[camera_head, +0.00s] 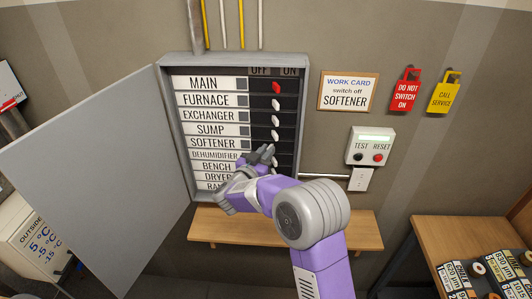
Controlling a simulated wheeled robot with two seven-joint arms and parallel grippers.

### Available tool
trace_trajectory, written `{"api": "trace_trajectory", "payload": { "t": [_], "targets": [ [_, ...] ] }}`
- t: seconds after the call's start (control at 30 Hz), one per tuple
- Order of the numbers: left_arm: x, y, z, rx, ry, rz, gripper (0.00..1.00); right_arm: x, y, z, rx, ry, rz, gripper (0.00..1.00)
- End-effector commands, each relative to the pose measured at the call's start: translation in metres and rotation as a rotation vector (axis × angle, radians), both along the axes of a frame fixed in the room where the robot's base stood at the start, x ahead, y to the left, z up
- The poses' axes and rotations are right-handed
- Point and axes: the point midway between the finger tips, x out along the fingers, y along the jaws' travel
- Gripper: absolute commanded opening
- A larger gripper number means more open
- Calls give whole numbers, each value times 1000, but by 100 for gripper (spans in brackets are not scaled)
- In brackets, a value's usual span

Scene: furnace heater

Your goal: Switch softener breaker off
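The breaker panel (179,136) hangs open on the wall, with a column of labelled rows and OFF and ON marked at the top. The SOFTENER label (211,142) is below SUMP and above DEHUMIDIFIER. My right gripper (265,152) is at the SOFTENER and DEHUMIDIFIER rows, near the switch column, with its fingertips pointing up. It covers the softener switch, so I cannot tell that switch's position or whether the fingers touch it. The finger gap is too small to tell. My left gripper is out of view.
The grey panel door (95,180) stands open to the left. A wooden shelf (350,232) is below the panel. Right of the panel are a work card (347,91), a test/reset box (371,146), and red (406,91) and yellow (443,95) tags.

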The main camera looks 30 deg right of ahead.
Motion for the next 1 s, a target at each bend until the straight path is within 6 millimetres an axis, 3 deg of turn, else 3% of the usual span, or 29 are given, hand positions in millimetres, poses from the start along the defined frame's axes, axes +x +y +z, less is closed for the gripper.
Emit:
{"api": "trace_trajectory", "payload": {
  "t": [0.13, 0.47, 0.8, 1.0],
  "targets": [
    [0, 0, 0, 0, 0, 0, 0, 0, 0, 0, 0, 0, 0, 36],
    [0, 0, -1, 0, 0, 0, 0, -3, 5, 0, 1, 0, 2, 36],
    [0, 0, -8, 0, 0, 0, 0, -34, 48, 0, 1, -1, 4, 36],
    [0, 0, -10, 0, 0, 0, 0, -44, 61, 0, 0, 0, 1, 36]
  ]
}}
